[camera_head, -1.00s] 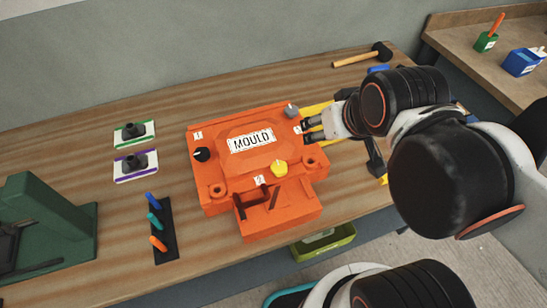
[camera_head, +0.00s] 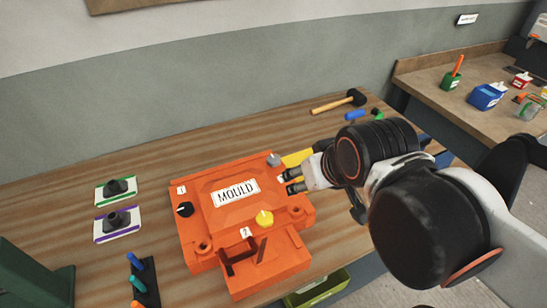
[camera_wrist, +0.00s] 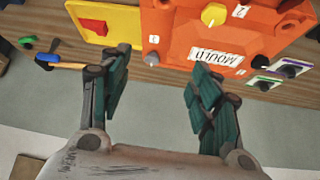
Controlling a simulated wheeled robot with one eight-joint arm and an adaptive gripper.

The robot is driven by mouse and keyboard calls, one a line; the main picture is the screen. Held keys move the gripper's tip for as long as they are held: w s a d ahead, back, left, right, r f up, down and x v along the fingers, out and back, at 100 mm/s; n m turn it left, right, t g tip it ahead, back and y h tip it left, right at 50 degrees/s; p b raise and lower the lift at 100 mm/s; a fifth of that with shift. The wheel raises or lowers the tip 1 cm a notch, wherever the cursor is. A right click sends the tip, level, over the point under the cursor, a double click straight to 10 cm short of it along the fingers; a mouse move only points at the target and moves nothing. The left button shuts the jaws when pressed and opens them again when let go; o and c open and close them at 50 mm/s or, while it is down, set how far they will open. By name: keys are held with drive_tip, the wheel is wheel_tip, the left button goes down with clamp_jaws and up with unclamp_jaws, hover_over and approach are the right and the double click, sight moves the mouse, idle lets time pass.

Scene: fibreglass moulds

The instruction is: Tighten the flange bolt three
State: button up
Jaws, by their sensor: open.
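The orange mould (camera_head: 214,226) lies on the wooden bench with a white "MOULD" plate. A grey bolt (camera_head: 274,159) stands at its far right corner; it also shows in the wrist view (camera_wrist: 150,58). A small label sits beside it, its number too small to read. A yellow bolt (camera_head: 265,218) stands by label 2 and a black bolt (camera_head: 184,209) by label 1. My gripper (camera_head: 293,180) is open and empty at the mould's right edge, near the grey bolt. In the wrist view the grey bolt appears between my spread fingers (camera_wrist: 160,75), apart from both.
A yellow plate (camera_wrist: 104,22) lies beside the mould. A hammer (camera_head: 340,102) lies at the back. Two black fittings on white cards (camera_head: 117,224) and a rack with coloured handles (camera_head: 143,280) are at left. A green bin (camera_head: 318,288) is below the bench edge.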

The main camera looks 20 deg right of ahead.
drive_tip(key=w+r+n+g+p, duration=0.2)
drive_tip(key=w+r+n+g, duration=0.15)
drive_tip(key=w+n, duration=0.8)
drive_tip(key=n+g+p, duration=0.3)
drive_tip(key=n+g, duration=0.1)
drive_tip(key=n, duration=1.1)
hover_over(274, 158)
wheel_tip(274, 158, down, 6)
drive_tip(key=r, duration=0.1)
drive_tip(key=shift+t, duration=0.25)
wheel_tip(274, 158, down, 14)
drive_tip(key=b, duration=0.4)
drive_tip(key=shift+c, duration=0.2)
drive_tip(key=c, duration=1)
